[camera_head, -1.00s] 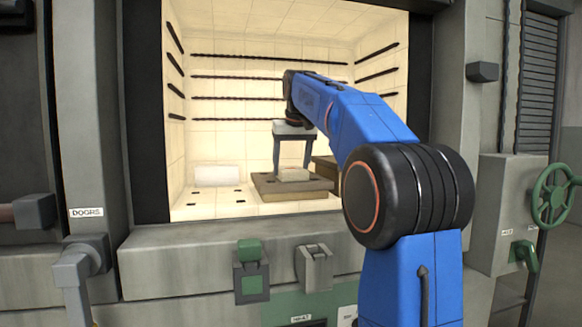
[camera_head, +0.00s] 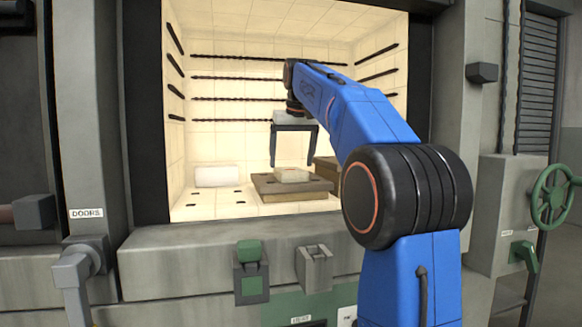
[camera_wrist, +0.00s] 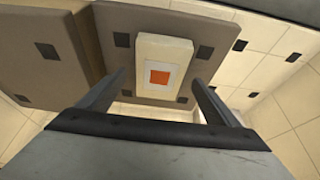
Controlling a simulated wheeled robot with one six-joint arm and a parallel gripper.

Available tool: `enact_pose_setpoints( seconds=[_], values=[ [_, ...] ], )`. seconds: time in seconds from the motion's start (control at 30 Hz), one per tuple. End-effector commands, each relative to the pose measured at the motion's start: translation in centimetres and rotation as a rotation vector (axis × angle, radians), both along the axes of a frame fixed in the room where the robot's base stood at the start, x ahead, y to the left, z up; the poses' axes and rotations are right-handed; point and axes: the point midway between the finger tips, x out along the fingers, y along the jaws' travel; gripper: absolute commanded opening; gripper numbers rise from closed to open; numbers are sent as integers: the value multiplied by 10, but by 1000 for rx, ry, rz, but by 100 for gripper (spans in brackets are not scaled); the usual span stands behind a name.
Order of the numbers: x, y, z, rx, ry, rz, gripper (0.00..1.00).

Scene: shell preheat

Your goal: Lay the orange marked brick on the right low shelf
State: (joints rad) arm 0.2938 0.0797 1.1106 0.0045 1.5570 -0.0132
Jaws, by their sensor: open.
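The brick is a pale block with an orange square on its top (camera_wrist: 160,52). It lies flat on a brown low slab shelf (camera_head: 265,187) inside the lit chamber, and it also shows in the head view (camera_head: 291,175). My gripper (camera_head: 291,165) is open and empty just above the brick, its fingers pointing down on either side. In the wrist view the fingers reach towards the brick with gaps beside it. A second brown slab (camera_head: 326,164) stands to the right of that shelf in the head view, partly hidden by my arm.
A white block (camera_head: 216,176) lies on the chamber floor at the left. Dark rods (camera_head: 235,99) run along the back wall, with more on the side walls. The chamber sill (camera_head: 180,240) and thick side frames bound the opening. Floor at front left is free.

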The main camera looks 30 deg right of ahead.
Motion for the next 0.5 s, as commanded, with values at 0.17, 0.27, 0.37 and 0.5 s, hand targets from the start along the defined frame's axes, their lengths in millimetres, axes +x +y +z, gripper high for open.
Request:
enact_pose_setpoints(
  seconds=[0.17,0.27,0.37,0.5],
  values=[
    [-12,3,34,-1,-3,0,85],
    [-19,5,51,-1,-3,0,85],
    [-25,7,64,-1,-2,0,85],
    [-30,9,76,0,-1,0,85]
  ],
)
